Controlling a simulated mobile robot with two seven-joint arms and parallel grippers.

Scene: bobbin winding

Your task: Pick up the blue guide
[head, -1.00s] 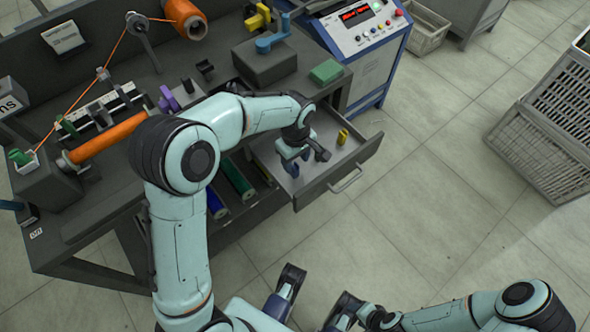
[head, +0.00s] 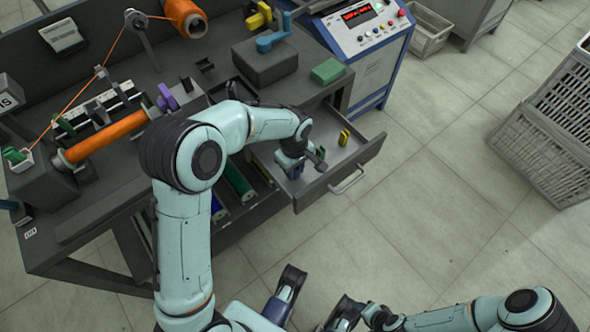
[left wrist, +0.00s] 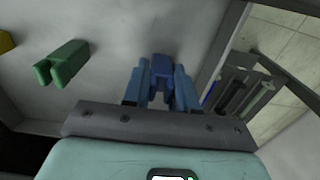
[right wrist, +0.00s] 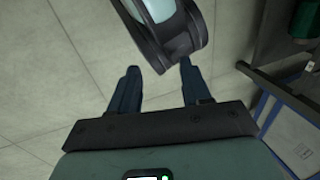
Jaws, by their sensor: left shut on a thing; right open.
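The blue guide (left wrist: 161,76) shows in the left wrist view between the two fingers of my left gripper (left wrist: 161,85), which is shut on it. In the head view my left gripper (head: 291,172) is down inside the open drawer (head: 328,182), and the guide is mostly hidden by it. A green guide (left wrist: 64,64) lies in the drawer to the left of the gripper in the left wrist view. A yellow guide (head: 344,137) stands farther back in the drawer. My right gripper (right wrist: 156,92) is open and empty over the floor.
The drawer's front wall with its handle (head: 348,180) lies close to the left gripper. The workbench holds an orange bobbin (head: 108,136), a dark block with a blue part (head: 272,42) and a green block (head: 327,71). Grey crates (head: 560,120) stand on the floor at right.

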